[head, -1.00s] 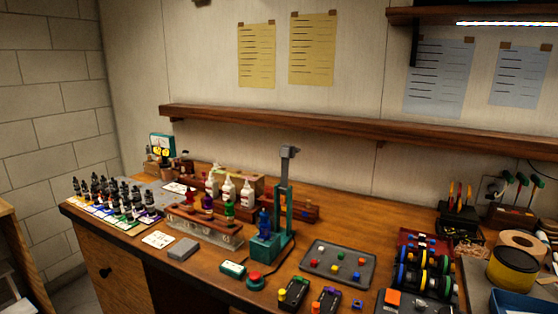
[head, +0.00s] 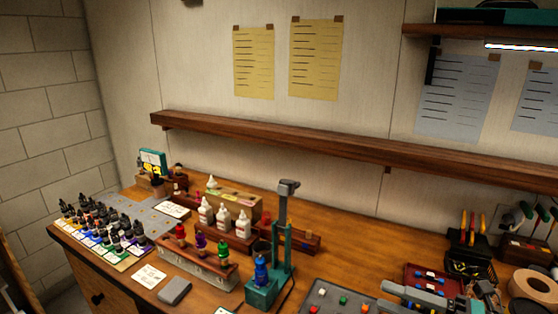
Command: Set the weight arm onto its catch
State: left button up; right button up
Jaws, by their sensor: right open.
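A teal stand (head: 267,288) rises from the wooden bench near the middle of the head view. A grey upright bar with a dark grey head, which looks like the weight arm (head: 284,200), stands upright at the top of its post. A blue bottle (head: 261,271) sits on the stand's base under it. I cannot make out the catch at this size. My right gripper (head: 385,296) is open at the lower right, with its fingers toward the left. It is low over the bench, right of the stand and apart from it. My left gripper is out of view.
A grey tray with coloured blocks (head: 325,295) lies between the stand and my right gripper. A rack of coloured bottles (head: 197,270) and white bottles (head: 223,219) stand left of the stand. A wooden shelf (head: 330,145) runs along the wall behind.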

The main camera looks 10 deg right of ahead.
aim_at(286, 187)
jog(key=i, duration=1.2)
